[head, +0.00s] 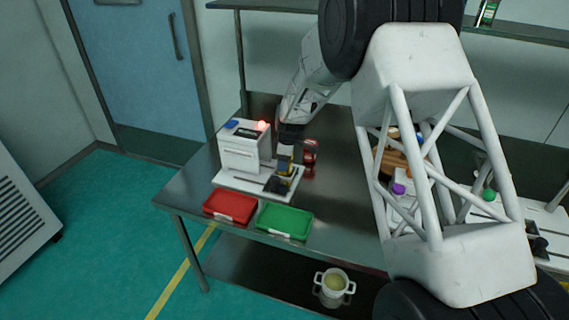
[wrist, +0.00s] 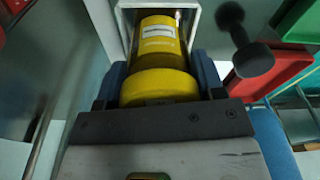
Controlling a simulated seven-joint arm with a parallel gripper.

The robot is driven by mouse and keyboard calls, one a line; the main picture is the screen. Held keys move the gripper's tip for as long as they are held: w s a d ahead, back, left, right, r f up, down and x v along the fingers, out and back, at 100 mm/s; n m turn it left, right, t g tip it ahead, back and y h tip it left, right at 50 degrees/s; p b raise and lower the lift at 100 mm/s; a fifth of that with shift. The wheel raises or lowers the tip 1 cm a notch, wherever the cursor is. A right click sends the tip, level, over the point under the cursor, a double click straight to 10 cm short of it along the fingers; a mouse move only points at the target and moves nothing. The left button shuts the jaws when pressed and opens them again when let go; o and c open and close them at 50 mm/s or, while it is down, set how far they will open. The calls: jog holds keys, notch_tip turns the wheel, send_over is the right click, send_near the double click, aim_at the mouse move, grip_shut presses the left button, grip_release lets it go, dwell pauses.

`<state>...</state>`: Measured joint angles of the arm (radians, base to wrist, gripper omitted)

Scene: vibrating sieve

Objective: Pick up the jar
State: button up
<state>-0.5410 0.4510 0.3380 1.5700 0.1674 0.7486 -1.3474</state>
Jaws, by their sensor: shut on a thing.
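The jar is a yellow cylinder with a pale label; it fills the upper middle of the wrist view (wrist: 160,50). A white frame (wrist: 196,14) of the machine stands around the jar's far end. I cannot tell whether the jar still touches it.
The white machine (head: 242,155) has a lit red lamp and a black knob (head: 277,185). A red tray (head: 222,216) and a green tray (head: 285,236) lie in front. A dark red object (head: 310,155) stands right of my gripper. More equipment stands farther right, partly behind my arm.

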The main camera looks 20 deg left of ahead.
jog(key=shift+r, duration=0.2)
jog(key=shift+r, duration=1.5)
jog(key=s+d+r, duration=0.1)
jog(key=s+d, duration=0.7)
jog(key=s, duration=0.5)
jog(key=shift+s+d+r, duration=0.2)
jog(key=shift+s+r, duration=0.1)
jog(key=s+a+f+n, duration=0.1)
jog(key=s+a, duration=0.3)
jog(key=s, duration=0.5)
jog(key=s+a+f+n, duration=0.1)
jog(key=s+a+n, duration=0.2)
jog(key=s, duration=0.6)
jog(key=shift+s+a+n+g, duration=0.25)
jog(key=shift+a+n+g, duration=0.05)
jog(key=shift+a, duration=0.8)
jog(key=shift+w, duration=0.1)
jog(key=w+a, duration=0.3)
jog(key=a, duration=0.1)
jog(key=w+a+f, duration=0.1)
jog(key=w+a, duration=0.2)
jog(key=w, duration=0.1)
jog(key=w+a, duration=0.4)
jog(key=shift+a+f, duration=0.2)
jog(key=shift+a, duration=0.15)
